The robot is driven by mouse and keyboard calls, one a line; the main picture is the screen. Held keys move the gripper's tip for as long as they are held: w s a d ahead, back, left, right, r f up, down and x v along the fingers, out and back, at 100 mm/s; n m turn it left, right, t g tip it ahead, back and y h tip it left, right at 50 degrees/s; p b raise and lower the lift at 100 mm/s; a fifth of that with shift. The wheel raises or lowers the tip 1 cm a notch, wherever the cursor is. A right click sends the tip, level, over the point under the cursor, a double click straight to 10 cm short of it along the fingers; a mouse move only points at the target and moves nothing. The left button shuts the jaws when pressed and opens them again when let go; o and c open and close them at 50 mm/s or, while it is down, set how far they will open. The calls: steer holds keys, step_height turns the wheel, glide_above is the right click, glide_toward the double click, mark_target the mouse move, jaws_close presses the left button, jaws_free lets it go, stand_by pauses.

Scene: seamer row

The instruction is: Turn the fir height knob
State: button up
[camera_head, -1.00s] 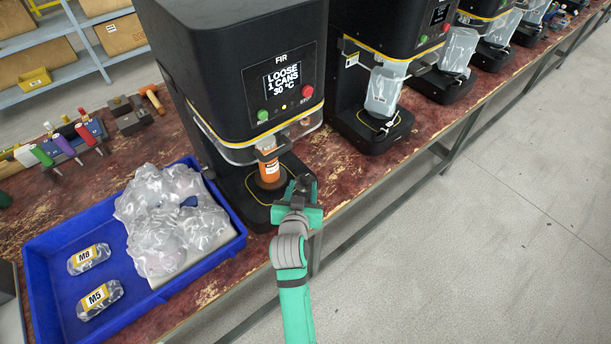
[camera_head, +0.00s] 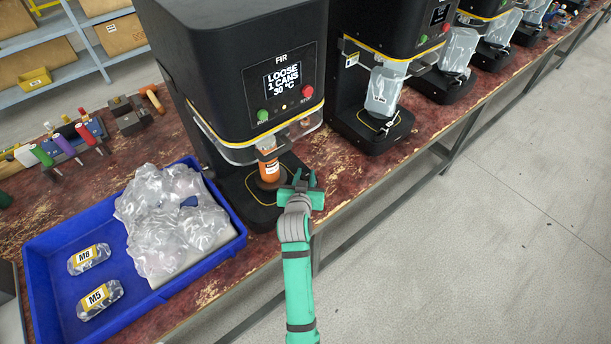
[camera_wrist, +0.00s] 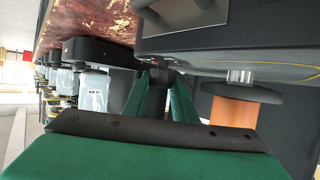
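The fir machine (camera_head: 230,70) is a black seamer with FIR above a screen reading "LOOSE 1 CANS 30 °C". An orange can (camera_head: 268,168) stands upright under its head; it also shows in the wrist view (camera_wrist: 233,112). My gripper (camera_head: 304,180) is just right of the can, at the machine's front right near the bench edge. In the wrist view its two green fingers (camera_wrist: 166,97) are apart, with a dark shape between or beyond them. I cannot tell whether that shape is the height knob; no knob is clear in the head view.
More black seamers (camera_head: 375,30) line the bench to the right. The floor (camera_head: 500,230) in front is clear.

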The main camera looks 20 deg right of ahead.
steer(key=shift+c, duration=1.4)
steer(key=shift+a+m+g+h, duration=0.1)
steer(key=shift+m+g+h, duration=0.6)
steer(key=shift+m+h, duration=0.2)
steer(key=shift+m+g+h, duration=1)
steer(key=shift+m+h, duration=0.2)
steer(key=shift+m, duration=0.2)
steer(key=o, duration=1.1)
steer(key=shift+c, duration=0.2)
